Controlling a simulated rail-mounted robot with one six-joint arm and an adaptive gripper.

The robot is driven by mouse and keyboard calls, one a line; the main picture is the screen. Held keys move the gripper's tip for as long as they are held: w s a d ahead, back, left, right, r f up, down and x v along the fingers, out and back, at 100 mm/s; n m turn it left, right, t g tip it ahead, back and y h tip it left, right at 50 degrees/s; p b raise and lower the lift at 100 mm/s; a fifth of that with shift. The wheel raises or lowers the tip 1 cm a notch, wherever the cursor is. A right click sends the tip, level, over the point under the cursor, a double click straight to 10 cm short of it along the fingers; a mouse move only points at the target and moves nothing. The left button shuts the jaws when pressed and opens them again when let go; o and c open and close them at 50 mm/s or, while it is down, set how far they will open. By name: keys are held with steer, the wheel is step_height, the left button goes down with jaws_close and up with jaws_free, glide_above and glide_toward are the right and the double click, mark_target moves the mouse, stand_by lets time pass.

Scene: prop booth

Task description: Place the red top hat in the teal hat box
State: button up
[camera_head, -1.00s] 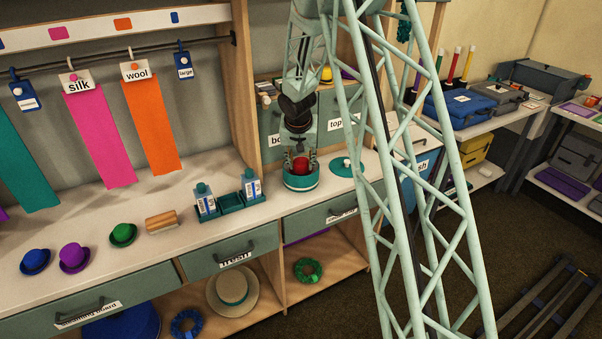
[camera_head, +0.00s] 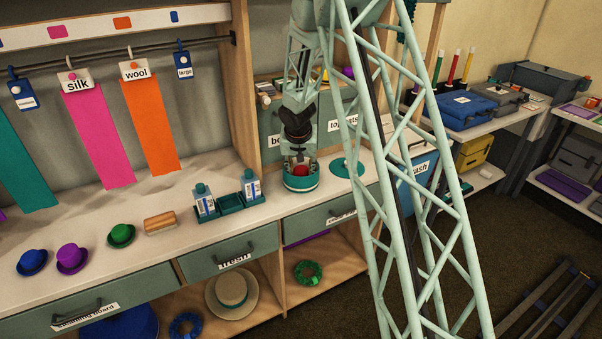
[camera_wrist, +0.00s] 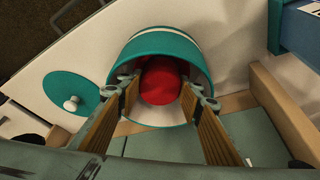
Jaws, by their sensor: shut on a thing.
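The teal hat box (camera_head: 300,184) stands open on the counter. It also shows in the wrist view (camera_wrist: 165,42), with its pale inner wall visible. The red top hat (camera_head: 299,170) is inside the box mouth, seen from above as a round red crown in the wrist view (camera_wrist: 160,84). My gripper (camera_head: 299,161) points down over the box with its fingers on both sides of the hat, shut on it.
The teal lid (camera_head: 347,168) with a white knob lies beside the box. A teal rack (camera_head: 231,203) with bottles stands to its left. A brush (camera_head: 160,223) and green (camera_head: 121,235), purple (camera_head: 72,258) and blue (camera_head: 32,262) hats sit further left on the counter.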

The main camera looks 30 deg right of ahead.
steer(key=shift+f, duration=0.15)
steer(key=o, duration=0.4)
steer(key=shift+r, duration=0.25)
steer(key=shift+s+r, duration=0.1)
steer(key=shift+r, duration=0.2)
steer(key=shift+p+v, duration=1.15)
steer(key=shift+v, duration=4.45)
steer(key=shift+a, duration=0.1)
